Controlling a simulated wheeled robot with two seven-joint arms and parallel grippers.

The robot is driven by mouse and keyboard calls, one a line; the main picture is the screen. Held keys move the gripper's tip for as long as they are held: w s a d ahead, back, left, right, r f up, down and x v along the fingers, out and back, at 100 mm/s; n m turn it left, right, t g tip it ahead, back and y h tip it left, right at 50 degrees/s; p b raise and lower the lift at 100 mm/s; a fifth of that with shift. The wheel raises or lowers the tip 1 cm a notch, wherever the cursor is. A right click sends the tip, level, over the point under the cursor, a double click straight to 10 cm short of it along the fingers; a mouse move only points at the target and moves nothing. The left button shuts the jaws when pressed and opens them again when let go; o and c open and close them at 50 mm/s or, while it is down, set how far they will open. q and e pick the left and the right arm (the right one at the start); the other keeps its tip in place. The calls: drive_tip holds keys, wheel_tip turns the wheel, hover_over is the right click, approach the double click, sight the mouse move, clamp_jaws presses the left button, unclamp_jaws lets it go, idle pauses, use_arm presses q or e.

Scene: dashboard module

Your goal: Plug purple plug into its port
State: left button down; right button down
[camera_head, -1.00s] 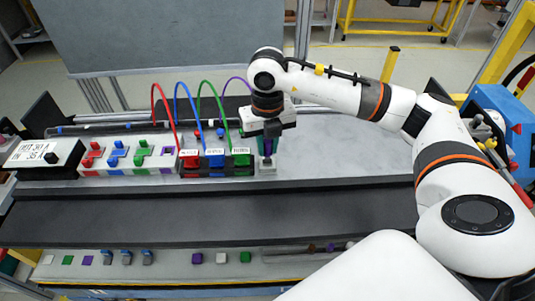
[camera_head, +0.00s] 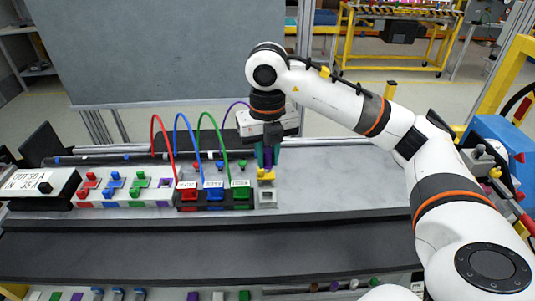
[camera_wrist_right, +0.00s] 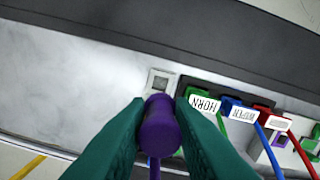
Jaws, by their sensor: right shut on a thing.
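My right gripper (camera_wrist_right: 160,105) has teal fingers closed on the purple plug (camera_wrist_right: 160,128), seen end-on in the wrist view. In the head view the gripper (camera_head: 267,160) hangs above and behind a grey square socket block (camera_head: 267,197), apart from it. A small yellow part (camera_head: 266,175) shows just below the fingers. The socket block also shows in the wrist view (camera_wrist_right: 161,81), with a square opening, just beyond the plug. A purple-marked port (camera_head: 164,184) stands at the right end of the left row of modules. My left gripper is out of view.
Red, blue and green plugs with arching cables sit in labelled blocks; the green one (camera_head: 240,190) is just left of the socket block. A display box (camera_head: 47,186) stands far left. The grey table (camera_head: 340,180) right of the socket is clear.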

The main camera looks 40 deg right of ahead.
drive_tip(key=shift+w+a+r+p, duration=0.1)
drive_tip(key=shift+w+a+p, duration=0.15)
drive_tip(key=shift+w+a, duration=0.8)
drive_tip(key=shift+w+a+p, duration=0.2)
drive_tip(key=shift+w+a, duration=0.6)
drive_tip(key=shift+a, duration=0.3)
drive_tip(key=w+a+p, duration=0.1)
drive_tip(key=w+a, duration=1.2)
drive_tip(key=a, duration=0.2)
drive_tip(key=shift+p, duration=0.4)
drive_tip(key=shift+f, duration=0.2)
drive_tip(key=shift+f+b, duration=1.8)
drive_tip(key=shift+f, duration=1)
drive_tip(key=shift+f+b, duration=1.1)
drive_tip(key=shift+f, duration=0.35)
